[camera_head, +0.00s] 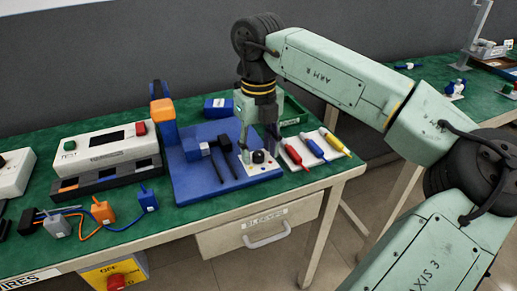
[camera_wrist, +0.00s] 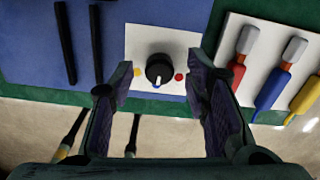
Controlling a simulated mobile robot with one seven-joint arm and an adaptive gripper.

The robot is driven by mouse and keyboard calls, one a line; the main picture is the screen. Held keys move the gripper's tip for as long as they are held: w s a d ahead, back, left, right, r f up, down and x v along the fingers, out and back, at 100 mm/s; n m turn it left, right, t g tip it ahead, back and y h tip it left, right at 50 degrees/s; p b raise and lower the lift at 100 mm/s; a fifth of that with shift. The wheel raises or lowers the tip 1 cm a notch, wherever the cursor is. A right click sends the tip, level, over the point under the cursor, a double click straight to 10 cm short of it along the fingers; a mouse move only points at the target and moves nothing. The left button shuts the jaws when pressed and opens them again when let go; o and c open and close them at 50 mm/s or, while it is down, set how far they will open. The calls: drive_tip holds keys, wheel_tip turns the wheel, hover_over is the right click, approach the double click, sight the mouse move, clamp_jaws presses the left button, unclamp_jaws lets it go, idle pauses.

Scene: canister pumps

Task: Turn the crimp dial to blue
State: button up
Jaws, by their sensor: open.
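The crimp dial (camera_wrist: 158,67) is a round black knob on a white plate (camera_wrist: 190,40). In the wrist view a yellow dot lies to its left, a red dot to its right and a blue mark just below it. Its white pointer line points down in that view, toward the blue mark. The dial also shows in the head view (camera_head: 258,156), at the front right of the blue base (camera_head: 205,190). My gripper (camera_wrist: 159,75) is open, with one finger on each side of the dial and visible gaps between them. It points down over the plate in the head view (camera_head: 258,138).
Red, blue and yellow-handled tools (camera_head: 318,147) lie on a white board right of the dial. Two black bars (camera_head: 228,158) stand to its left on the blue base. A test box (camera_head: 108,145) and wired connectors (camera_head: 103,211) occupy the bench's left.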

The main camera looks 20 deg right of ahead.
sight(259, 153)
wheel_tip(259, 153, up, 11)
drive_tip(key=shift+r, duration=0.2)
drive_tip(key=shift+s+f, duration=0.1)
idle(0.5)
